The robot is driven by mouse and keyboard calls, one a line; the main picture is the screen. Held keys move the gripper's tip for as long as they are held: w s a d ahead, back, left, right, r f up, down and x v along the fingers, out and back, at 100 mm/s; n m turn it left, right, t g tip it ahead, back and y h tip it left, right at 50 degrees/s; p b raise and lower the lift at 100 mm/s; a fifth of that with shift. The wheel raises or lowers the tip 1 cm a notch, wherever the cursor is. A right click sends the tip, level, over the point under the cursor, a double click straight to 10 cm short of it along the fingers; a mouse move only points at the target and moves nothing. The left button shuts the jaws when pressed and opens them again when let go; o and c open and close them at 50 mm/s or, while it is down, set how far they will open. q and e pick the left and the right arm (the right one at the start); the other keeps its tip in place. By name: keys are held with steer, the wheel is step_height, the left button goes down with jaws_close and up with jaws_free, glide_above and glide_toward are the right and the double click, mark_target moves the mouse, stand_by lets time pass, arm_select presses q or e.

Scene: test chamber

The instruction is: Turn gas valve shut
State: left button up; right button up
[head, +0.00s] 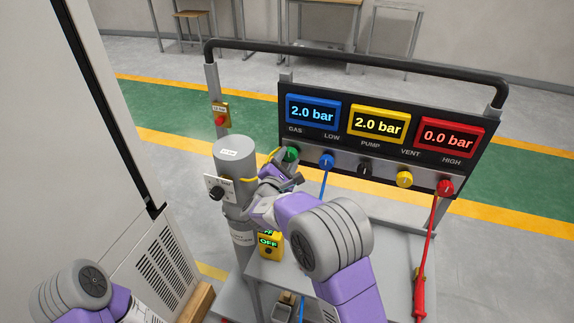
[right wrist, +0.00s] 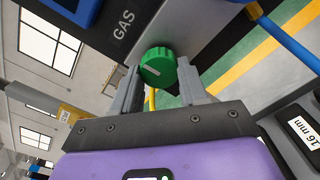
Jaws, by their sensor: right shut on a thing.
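The green gas valve knob (head: 291,154) sits at the left end of the panel's knob row, under the GAS label. My right gripper (head: 283,168) reaches it from the front. In the right wrist view the green knob (right wrist: 158,62) lies between the two grey fingers of the gripper (right wrist: 159,76), which are shut on its sides. A pale pointer line on the knob's face runs slantwise. In the head view the gripper partly hides the knob. My left arm shows at the lower left, but its gripper is out of view.
The panel (head: 390,110) has blue and yellow displays reading 2.0 bar and a red one reading 0.0 bar. Blue, black, yellow and red knobs stand right of the green one. A grey cylinder (head: 234,155) stands close left of my right gripper. A black handrail (head: 360,52) runs behind.

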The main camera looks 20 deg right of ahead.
steer(key=shift+m, duration=0.4)
steer(key=o, duration=1.1)
steer(key=shift+c, duration=0.2)
steer(key=shift+s+a, duration=0.1)
steer(key=p+v, duration=0.1)
steer(key=v, duration=0.6)
steer(key=shift+s, duration=0.2)
steer(key=shift+a, duration=0.1)
